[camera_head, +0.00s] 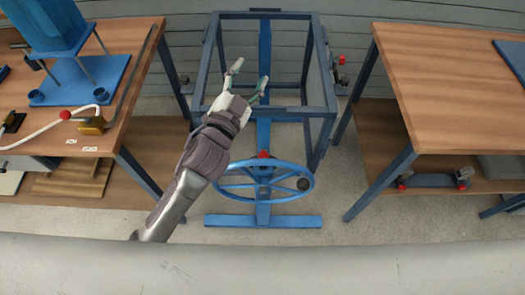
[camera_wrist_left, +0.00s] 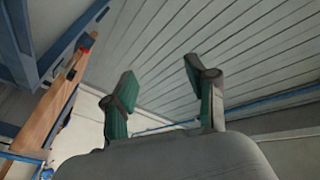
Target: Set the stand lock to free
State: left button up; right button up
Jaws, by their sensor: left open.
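The blue stand (camera_head: 264,130) is an open frame with a spoked handwheel (camera_head: 228,187) low at its front. A red knob (camera_head: 263,155) sits at the top of the wheel, and a dark knob (camera_head: 304,184) is on its right rim. I cannot tell for sure which part is the stand lock or how it is set. My left gripper (camera_head: 250,75) is open and empty, raised in front of the frame's upper part, well above the wheel. Its two spread fingers show in the left wrist view (camera_wrist_left: 160,85). My right gripper is not in view.
A left workbench (camera_head: 136,50) carries a blue fixture (camera_head: 80,82), a yellow block (camera_head: 92,125), a red ball (camera_head: 65,115) on a pale rod and small white labels. A right workbench (camera_head: 450,85) has a lower shelf. Floor between the benches is mostly clear.

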pick_arm(q)
jog(key=s+d+r+m+g+h, duration=0.4)
jog(key=d+r+m+g+h, duration=0.2)
jog(key=d+r+m+h, duration=0.5)
jog(key=s+d+f+m+g+h, duration=0.35)
jog(key=d+m+g, duration=0.25)
jog(key=m+g, duration=0.3)
jog(key=m+g+y, duration=0.4)
jog(key=m+y, duration=0.8)
jog(key=y, duration=0.8)
send_near(263, 153)
jog(key=f, duration=0.6)
jog(key=d+f, duration=0.1)
jog(key=f, duration=0.3)
jog(key=shift+s+d, duration=0.1)
jog(key=shift+s, duration=0.2)
